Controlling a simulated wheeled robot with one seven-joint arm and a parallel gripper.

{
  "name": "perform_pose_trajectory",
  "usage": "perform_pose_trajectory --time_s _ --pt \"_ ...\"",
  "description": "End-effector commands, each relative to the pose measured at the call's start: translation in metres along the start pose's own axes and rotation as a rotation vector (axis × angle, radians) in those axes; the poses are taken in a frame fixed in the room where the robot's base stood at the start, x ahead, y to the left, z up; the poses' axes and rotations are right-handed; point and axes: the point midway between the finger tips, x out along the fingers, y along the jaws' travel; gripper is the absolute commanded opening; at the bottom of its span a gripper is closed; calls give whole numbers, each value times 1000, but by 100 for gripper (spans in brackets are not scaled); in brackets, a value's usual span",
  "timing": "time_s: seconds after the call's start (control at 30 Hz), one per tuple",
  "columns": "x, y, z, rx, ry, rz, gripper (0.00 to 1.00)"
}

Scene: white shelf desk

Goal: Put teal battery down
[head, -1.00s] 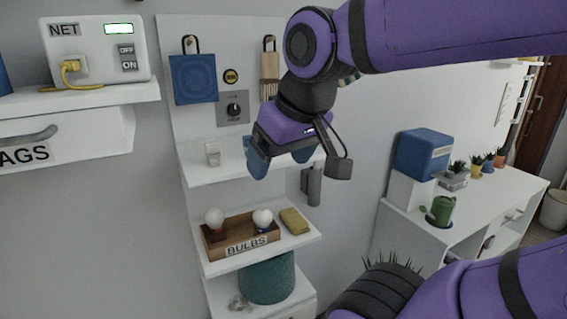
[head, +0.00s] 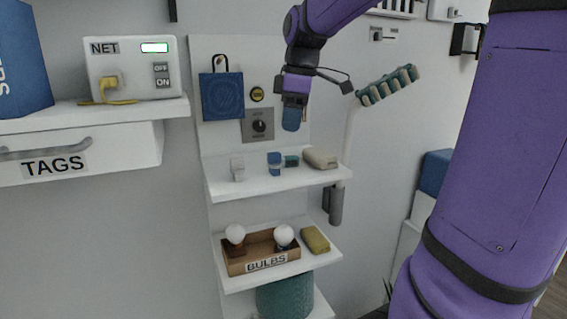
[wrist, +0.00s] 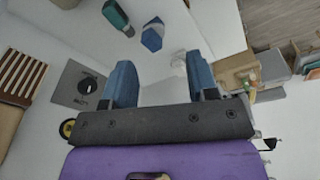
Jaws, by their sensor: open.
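The teal battery (head: 291,160) rests on the upper white shelf (head: 262,185), between a blue banded piece (head: 274,164) and a beige block (head: 319,158). The wrist view shows the teal battery (wrist: 117,17) near the top edge, with the blue piece (wrist: 152,36) to its right. My gripper (head: 291,122) is above the shelf, pointing down, clear of the battery. In the wrist view my gripper (wrist: 160,75) has its two blue fingers apart with nothing held between them.
A small white item (head: 237,168) stands at the shelf's left. A switch panel (head: 258,125) and a hanging blue pouch (head: 221,97) are on the backboard. The bulbs box (head: 262,249) and a yellow sponge (head: 315,240) sit on the shelf below. A striped brush-like thing (head: 387,86) is at right.

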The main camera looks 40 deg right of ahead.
Motion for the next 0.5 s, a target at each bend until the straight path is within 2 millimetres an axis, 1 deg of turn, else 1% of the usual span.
perform_pose_trajectory --time_s 0.03,0.1,0.2,0.33,0.43,0.5 --pt "3 16 1 -41 -8 -20 53" --pt "5 35 2 -107 -13 -44 53" --pt "8 56 4 -184 -16 -72 53" --pt "10 72 7 -248 -16 -91 53" --pt "14 76 8 -268 -16 -100 53" --pt "21 76 8 -273 -16 -102 53"
